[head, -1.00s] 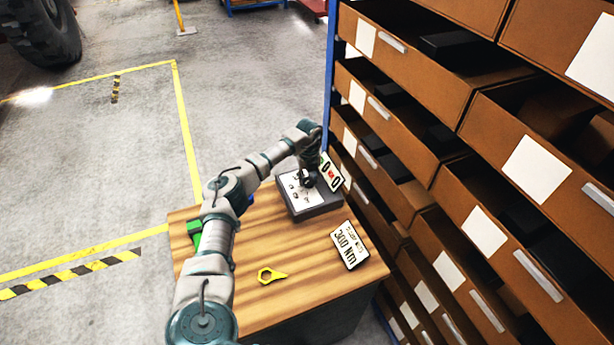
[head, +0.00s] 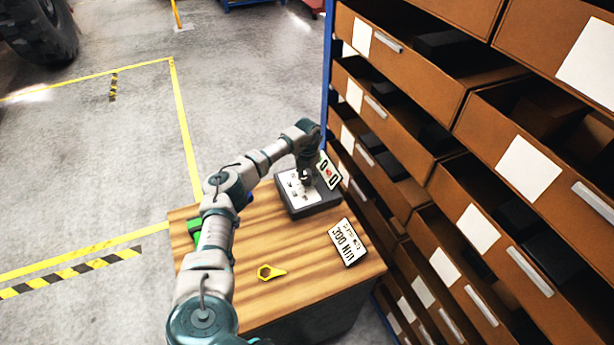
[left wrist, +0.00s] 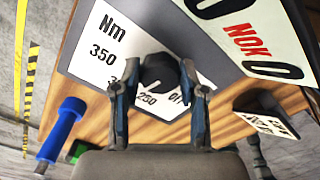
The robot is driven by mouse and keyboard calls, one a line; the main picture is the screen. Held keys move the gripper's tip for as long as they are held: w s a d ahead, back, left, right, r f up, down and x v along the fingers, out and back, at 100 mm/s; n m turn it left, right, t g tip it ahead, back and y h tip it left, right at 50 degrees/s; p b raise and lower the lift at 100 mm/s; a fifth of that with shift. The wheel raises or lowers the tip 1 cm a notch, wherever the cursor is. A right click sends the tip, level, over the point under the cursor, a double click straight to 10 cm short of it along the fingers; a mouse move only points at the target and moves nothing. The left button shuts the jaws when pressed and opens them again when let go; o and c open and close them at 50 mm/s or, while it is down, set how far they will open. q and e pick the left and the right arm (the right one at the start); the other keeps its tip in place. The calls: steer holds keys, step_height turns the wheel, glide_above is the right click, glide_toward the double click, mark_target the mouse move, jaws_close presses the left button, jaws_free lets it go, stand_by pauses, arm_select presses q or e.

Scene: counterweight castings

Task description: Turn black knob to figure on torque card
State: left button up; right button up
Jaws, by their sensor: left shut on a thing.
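The black knob (left wrist: 160,72) sits on the white dial face of a dark box (head: 318,206). In the left wrist view the dial face (left wrist: 105,45) reads "Nm", 350, 250 and "Off", with other figures partly hidden. My left gripper (head: 306,172) comes down over the knob; in the left wrist view its two fingers (left wrist: 160,95) are shut on the knob from both sides. The knob's pointer setting is hard to tell. The torque card (head: 347,243) lies on the wooden bench and reads 300 Nm. A display plate (head: 328,171) stands behind the dial. My right gripper is out of view.
A green item (head: 194,228) and a blue-handled item (left wrist: 62,128) are at the bench's left. Brown bins on a rack (head: 400,130) stand close on the right.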

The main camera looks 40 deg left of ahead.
mark_target(306, 178)
arm_select(q)
steer(key=shift+m, duration=0.4)
steer(key=o, duration=1.1)
steer(key=shift+s, duration=0.15)
steer(key=shift+o, duration=0.2)
steer(key=shift+r, duration=0.1)
step_height(306, 178, up, 12)
